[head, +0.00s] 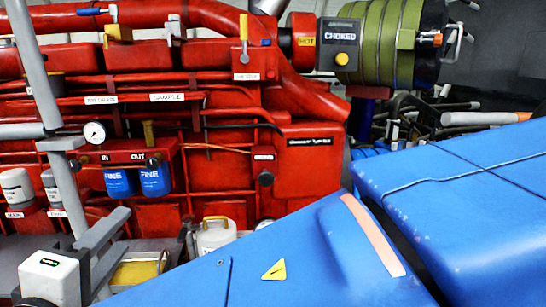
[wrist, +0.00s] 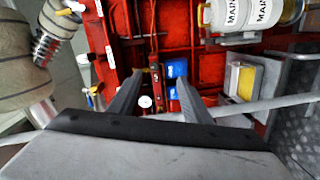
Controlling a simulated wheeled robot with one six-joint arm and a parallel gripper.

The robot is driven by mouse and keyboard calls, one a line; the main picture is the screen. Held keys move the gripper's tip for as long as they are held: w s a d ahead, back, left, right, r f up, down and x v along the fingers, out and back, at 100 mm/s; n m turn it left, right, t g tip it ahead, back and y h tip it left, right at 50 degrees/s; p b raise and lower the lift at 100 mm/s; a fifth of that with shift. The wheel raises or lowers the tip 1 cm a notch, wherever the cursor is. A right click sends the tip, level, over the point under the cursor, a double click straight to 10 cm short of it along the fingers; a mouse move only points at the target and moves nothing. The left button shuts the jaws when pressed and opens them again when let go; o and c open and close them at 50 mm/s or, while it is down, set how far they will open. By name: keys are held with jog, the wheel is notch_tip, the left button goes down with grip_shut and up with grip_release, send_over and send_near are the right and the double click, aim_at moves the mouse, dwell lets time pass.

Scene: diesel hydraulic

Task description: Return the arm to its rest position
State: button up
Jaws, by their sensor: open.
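My gripper (wrist: 161,76) is open in the wrist view, its two dark grey fingers spread apart. Nothing is held between them; blue filters show in the background beyond the tips. In the head view my gripper (head: 128,228) is at the lower left, with a pale body and grey fingers, in front of the red engine (head: 310,170). The fingers appear clear of the engine, but their exact distance cannot be told.
A grey pole (head: 45,95) with a pressure gauge (head: 95,133) stands near the gripper. Blue filters (head: 156,180) hang on the engine. A yellow tray (head: 137,271) and a white canister (head: 214,236) lie low behind the fingers. A green-ringed cylinder (head: 385,40) is at upper right.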

jog(key=w+d+f+m+g+h, duration=0.25)
jog(key=w+d, duration=0.25)
jog(key=d, duration=0.5)
jog(key=w+d+f+m+g+h, duration=0.1)
jog(key=w+d+f+g+h, duration=0.3)
jog(key=d, duration=0.7)
jog(key=w+d+f+m+g, duration=0.1)
jog(key=w+d+f+m, duration=0.1)
jog(key=w+d, duration=0.65)
jog(key=s+d+f+m+g, duration=0.2)
jog(key=s+d+f, duration=0.1)
jog(key=d, duration=0.5)
jog(key=s+d+f+m+g, duration=0.1)
jog(key=s+d+f+g, duration=0.15)
jog(key=d, duration=0.45)
jog(key=s+d+f+m+y, duration=0.5)
jog(key=s+d+f+m, duration=0.2)
jog(key=s+d, duration=0.2)
jog(key=shift+s+d, duration=0.15)
jog(key=shift+s, duration=0.5)
jog(key=shift+y, duration=0.25)
